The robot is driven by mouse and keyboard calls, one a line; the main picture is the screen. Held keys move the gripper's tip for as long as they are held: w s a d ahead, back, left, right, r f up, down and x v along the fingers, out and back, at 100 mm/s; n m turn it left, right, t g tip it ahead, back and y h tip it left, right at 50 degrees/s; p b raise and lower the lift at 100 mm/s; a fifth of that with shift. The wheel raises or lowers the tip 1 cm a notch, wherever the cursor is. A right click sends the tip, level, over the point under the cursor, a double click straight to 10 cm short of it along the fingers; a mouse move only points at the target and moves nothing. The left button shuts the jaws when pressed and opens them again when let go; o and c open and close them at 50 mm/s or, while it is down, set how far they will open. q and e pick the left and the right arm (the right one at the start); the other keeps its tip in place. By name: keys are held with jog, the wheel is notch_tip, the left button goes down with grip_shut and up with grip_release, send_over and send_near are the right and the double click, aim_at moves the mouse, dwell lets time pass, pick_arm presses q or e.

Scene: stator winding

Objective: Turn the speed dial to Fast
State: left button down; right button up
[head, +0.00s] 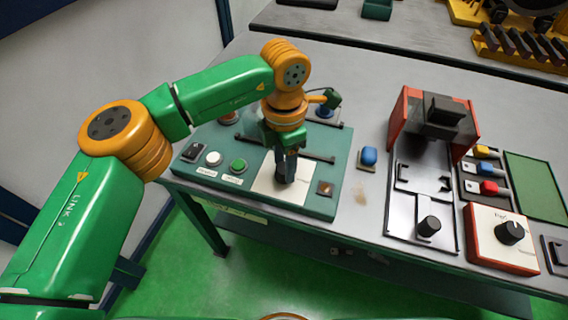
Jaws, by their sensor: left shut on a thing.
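My left gripper (286,178) points down over a white square plate (270,189) on the green control panel (330,206). It is shut on the speed dial at the middle of that plate. The fingers cover most of the dial, so I cannot see which way it points. A small label shows at the plate's right side, too small to read. My right gripper is not in view.
On the panel are a white button (213,158), a green button (238,166) and a black switch (191,152). To the right stand a blue knob (369,156), a red-and-black fixture (404,124) and an orange-edged box (484,250) with another black dial (511,233).

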pick_arm(q)
jog(key=m, duration=0.5)
jog(key=shift+m, duration=0.7)
jog(key=shift+c, duration=1.7)
grip_release()
jog(key=shift+d, duration=0.1)
jog(key=shift+r, duration=0.1)
notch_tip(320, 180, up, 7)
jog(key=shift+b, duration=0.35)
